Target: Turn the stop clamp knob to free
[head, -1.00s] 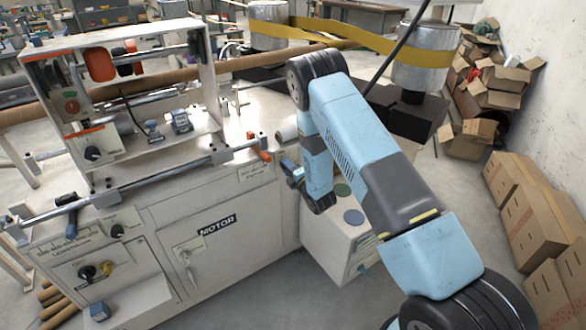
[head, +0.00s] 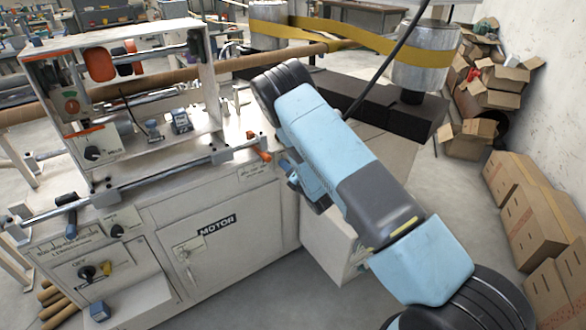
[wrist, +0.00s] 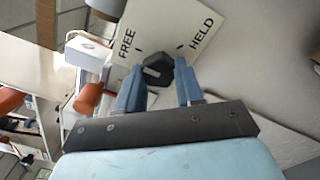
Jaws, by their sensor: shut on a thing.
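The stop clamp knob (wrist: 158,70) is a dark, faceted knob on a pale plate (wrist: 205,22) marked FREE and HELD, seen in the wrist view. FREE is on the left of the plate and HELD on the right, each with a short tick mark. My gripper (wrist: 160,80) has its two blue fingers on either side of the knob and is shut on it. I cannot tell which mark the knob points at. In the head view my gripper (head: 290,170) is at the right end of the machine, and the knob cannot be made out there.
An orange handle (wrist: 88,98) is close to the left finger in the wrist view; it also shows on the machine's rail end (head: 264,155). The white MOTOR cabinet (head: 240,250) is below left. Cardboard boxes (head: 530,210) stand along the right wall, with open floor before them.

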